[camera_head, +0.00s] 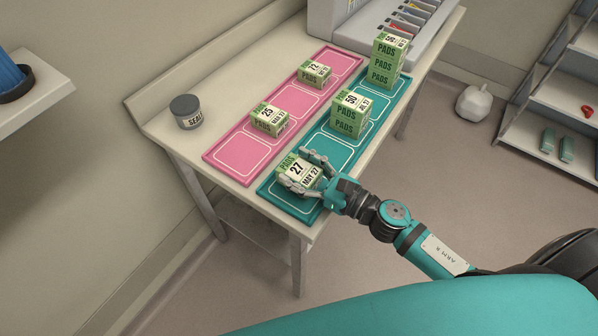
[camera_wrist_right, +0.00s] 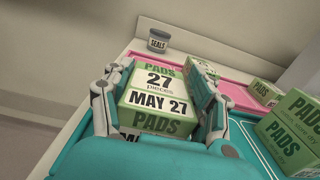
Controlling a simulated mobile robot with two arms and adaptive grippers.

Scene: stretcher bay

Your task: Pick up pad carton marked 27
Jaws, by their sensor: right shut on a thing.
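The pad carton marked 27 (camera_head: 297,169) is green and white and sits at the near end of the teal mat (camera_head: 333,152). My right gripper (camera_head: 312,172) is shut on it, with fingers on both sides. In the right wrist view the carton (camera_wrist_right: 155,92) lies between the two fingers (camera_wrist_right: 160,100), its label reading 27 pieces and MAY 27. Part of another carton label shows just below it there. Whether the carton is clear of what lies under it, I cannot tell. My left gripper is not in view.
A carton stack marked 50 (camera_head: 348,118) and a taller stack (camera_head: 383,65) stand farther along the teal mat. Cartons marked 25 (camera_head: 268,120) and 72 (camera_head: 313,74) sit on the pink mat (camera_head: 222,150). A grey SEALS jar (camera_head: 186,112) stands at the table's left.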

